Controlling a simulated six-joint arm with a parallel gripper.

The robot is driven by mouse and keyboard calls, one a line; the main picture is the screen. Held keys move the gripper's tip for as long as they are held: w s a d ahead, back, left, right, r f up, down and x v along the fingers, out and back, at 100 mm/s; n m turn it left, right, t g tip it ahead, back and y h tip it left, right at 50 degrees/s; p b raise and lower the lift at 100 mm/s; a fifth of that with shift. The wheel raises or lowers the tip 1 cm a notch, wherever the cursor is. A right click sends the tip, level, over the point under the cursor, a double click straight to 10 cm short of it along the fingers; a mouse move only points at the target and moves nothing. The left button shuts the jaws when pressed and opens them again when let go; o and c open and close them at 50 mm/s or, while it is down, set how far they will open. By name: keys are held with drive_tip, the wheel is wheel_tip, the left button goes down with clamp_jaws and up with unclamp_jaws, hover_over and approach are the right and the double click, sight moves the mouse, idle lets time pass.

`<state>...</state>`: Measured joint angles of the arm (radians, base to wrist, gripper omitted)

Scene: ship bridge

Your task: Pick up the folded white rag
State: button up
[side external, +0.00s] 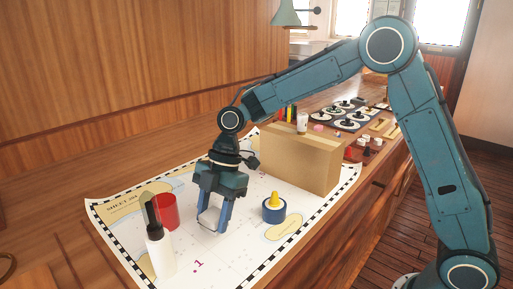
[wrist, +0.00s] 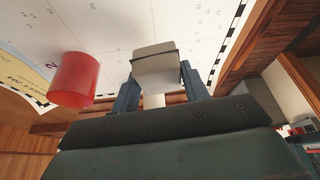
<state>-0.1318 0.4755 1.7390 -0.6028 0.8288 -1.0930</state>
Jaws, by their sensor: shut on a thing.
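The folded white rag (wrist: 156,66) is between the two blue fingers of my gripper (wrist: 162,92) in the wrist view, with a dark line across it. In the side external view the rag (side external: 210,218) shows as a pale block between the fingers of my gripper (side external: 213,226). The gripper points down over the white chart and is shut on the rag. The fingers partly hide the rag, and I cannot tell whether it touches the chart.
A red cup (side external: 168,212) stands left of the gripper; it also shows in the wrist view (wrist: 74,80). A white bottle with a black top (side external: 159,248) stands front left. A blue pot with a yellow top (side external: 274,208) is at right. A cardboard box (side external: 302,160) stands behind.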

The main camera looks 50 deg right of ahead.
sight(212, 213)
wheel_tip(212, 213, up, 15)
idle(0.5)
drive_tip(key=shift+w, duration=0.1)
idle(0.6)
